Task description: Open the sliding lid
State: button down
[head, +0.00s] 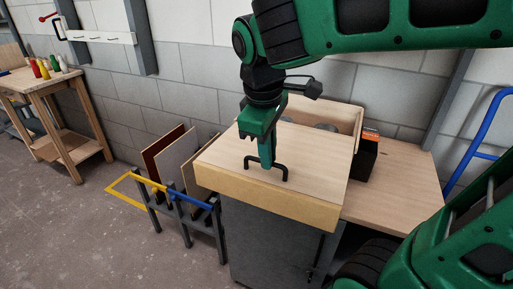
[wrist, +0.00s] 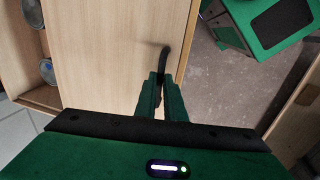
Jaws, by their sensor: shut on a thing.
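The sliding lid (head: 315,160) is a flat light-wood panel on a wooden box. A black bar handle (head: 284,173) stands near its front edge. My green gripper (head: 266,164) reaches down from above and is shut on the handle. In the wrist view, the gripper fingers (wrist: 160,95) close around the handle (wrist: 164,62), with the lid (wrist: 105,60) to their left. Behind the lid the box is partly open, showing a strip of its inside and grey round items (head: 325,127). These round items also show at the wrist view's left edge (wrist: 47,71).
The box stands on a dark grey cabinet (head: 265,240) beside a wooden worktop (head: 395,185). A black and orange carton (head: 366,155) stands right of the box. A rack (head: 180,205) with upright panels is at left. A grey block wall is close behind. Open floor lies front left.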

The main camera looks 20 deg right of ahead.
jog(key=shift+s+a+r, duration=0.1)
jog(key=shift+s+a, duration=0.2)
jog(key=shift+a, duration=0.1)
jog(key=c, duration=1.8)
grip_release()
jog(key=shift+c, duration=0.2)
notch_tip(320, 180, up, 10)
jog(key=s+a, duration=0.1)
jog(key=shift+s+a+r, duration=0.15)
jog(key=shift+a+r, duration=0.1)
jog(key=shift+a, duration=0.05)
